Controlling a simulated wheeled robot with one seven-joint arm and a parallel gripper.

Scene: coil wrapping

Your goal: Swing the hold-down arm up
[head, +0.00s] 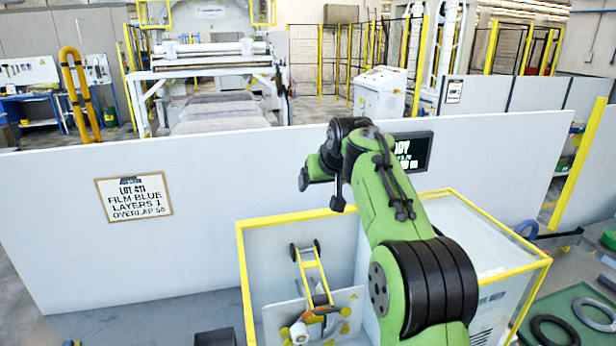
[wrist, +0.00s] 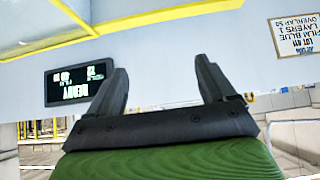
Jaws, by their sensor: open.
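In the head view, a slim yellow arm with black ends, which looks like the hold-down arm (head: 314,267), stands inside the yellow-framed machine (head: 243,262). It leans slightly left, with dark wheels at its top. Its lower end is by a white roll (head: 299,332) on a light plate. My gripper (wrist: 162,66) is open and empty in the wrist view, with two dark fingers apart. The hold-down arm is not in the wrist view. In the head view my gripper is hard to make out, high above the machine and apart from the hold-down arm.
A white partition (head: 230,255) runs behind the machine and bears a lot sign (head: 134,197). A dark display (head: 412,150) stands behind my arm; in the wrist view (wrist: 80,82) it reads READY, upside down.

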